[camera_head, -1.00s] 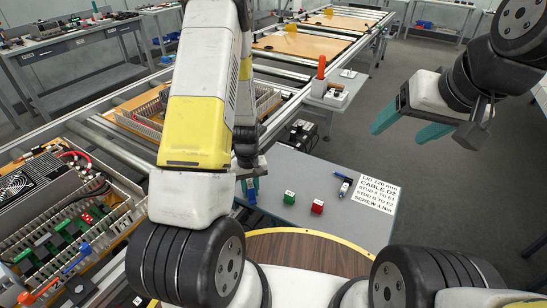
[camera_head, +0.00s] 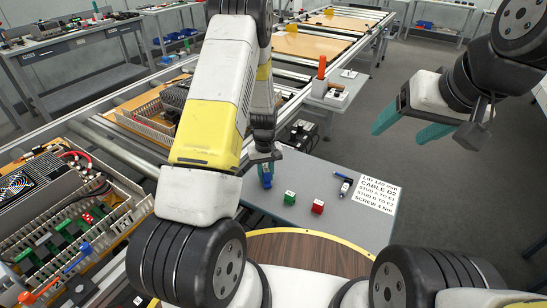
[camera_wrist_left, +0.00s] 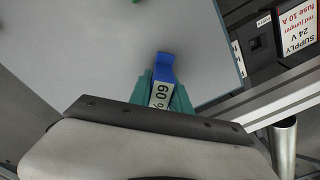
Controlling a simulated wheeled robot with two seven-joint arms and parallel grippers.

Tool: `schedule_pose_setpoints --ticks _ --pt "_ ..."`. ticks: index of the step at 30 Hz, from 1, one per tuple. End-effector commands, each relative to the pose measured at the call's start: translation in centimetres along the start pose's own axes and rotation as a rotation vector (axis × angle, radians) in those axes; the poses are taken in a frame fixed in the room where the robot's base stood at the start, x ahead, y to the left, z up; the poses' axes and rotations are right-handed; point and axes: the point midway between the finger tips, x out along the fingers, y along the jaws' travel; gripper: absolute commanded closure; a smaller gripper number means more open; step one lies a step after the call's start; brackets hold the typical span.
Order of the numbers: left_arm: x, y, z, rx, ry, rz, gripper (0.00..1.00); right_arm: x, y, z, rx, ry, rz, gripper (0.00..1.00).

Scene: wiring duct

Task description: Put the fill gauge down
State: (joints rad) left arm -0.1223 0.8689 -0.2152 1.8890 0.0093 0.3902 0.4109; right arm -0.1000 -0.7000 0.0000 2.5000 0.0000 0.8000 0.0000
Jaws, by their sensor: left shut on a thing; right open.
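The fill gauge, a blue block with a white "60 %" label (camera_wrist_left: 163,68), is between the teal fingers of my left gripper (camera_wrist_left: 162,90) in the left wrist view. In the head view the blue gauge (camera_head: 266,181) shows below my left wrist, over the left part of the grey table (camera_head: 335,215). My left gripper is shut on it. I cannot tell whether its lower end touches the table. My right gripper (camera_head: 401,131) is open and empty, raised at the right over the floor.
A green block (camera_head: 289,198) and a red block (camera_head: 318,206) stand right of the gauge. A wiring-duct panel (camera_head: 70,225) is at left. The table's front middle is clear.

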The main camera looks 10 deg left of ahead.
Motion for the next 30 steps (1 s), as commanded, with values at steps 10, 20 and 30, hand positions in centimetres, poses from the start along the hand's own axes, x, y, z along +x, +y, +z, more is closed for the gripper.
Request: schedule_pose_setpoints --ticks 10,20,30 --pt "0.1 0.0 0.0 0.000 0.000 0.000 0.55 0.0 0.0 0.0 0.000 0.000 0.000 0.29" --pt "-2.1 0.1 -0.1 0.001 0.003 0.002 0.55 0.0 0.0 0.0 0.000 0.000 0.000 0.29" --pt "-9.2 0.0 0.0 0.000 0.002 0.002 0.55 0.0 0.0 0.0 0.000 0.000 0.000 0.29"
